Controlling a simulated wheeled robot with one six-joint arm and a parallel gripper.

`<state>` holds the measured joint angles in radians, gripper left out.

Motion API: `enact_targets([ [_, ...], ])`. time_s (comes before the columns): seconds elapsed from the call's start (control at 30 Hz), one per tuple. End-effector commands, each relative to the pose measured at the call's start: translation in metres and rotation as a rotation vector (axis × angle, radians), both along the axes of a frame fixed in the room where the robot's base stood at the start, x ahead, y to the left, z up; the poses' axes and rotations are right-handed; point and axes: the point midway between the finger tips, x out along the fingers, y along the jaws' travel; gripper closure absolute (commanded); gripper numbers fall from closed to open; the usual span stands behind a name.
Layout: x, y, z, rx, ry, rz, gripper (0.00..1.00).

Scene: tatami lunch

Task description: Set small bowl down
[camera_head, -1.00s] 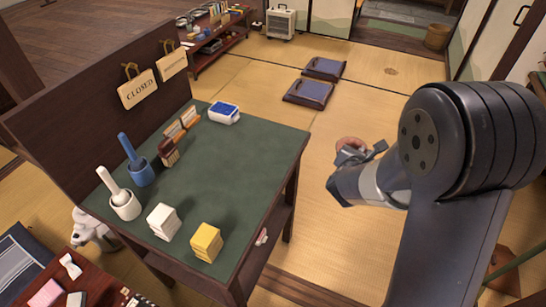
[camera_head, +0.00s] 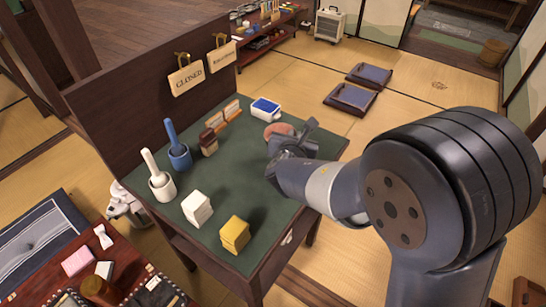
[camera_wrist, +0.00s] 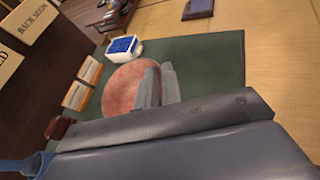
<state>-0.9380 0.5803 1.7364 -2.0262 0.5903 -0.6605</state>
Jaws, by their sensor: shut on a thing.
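The small bowl (camera_head: 279,130) shows as a round reddish-brown shape at my gripper, over the far right part of the green-topped table (camera_head: 225,177). In the wrist view the bowl (camera_wrist: 127,88) looks like a smooth disc, partly covered by the grey fingers. My gripper (camera_head: 296,136) is shut on its near edge; the fingertips (camera_wrist: 160,80) lie close together there. I cannot tell whether the bowl touches the tabletop.
A white box with blue contents (camera_head: 265,108) stands just behind the bowl.

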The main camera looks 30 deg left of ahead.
Motion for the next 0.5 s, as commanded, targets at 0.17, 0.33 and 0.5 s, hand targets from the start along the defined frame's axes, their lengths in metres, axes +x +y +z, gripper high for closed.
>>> enact_targets([
  [0.17,0.000,-0.001,-0.029,-0.002,0.001,-0.001,1.00],
  [0.33,0.000,-0.001,-0.048,-0.002,0.001,-0.001,1.00],
  [0.5,0.001,-0.001,-0.068,-0.001,0.000,-0.002,1.00],
])
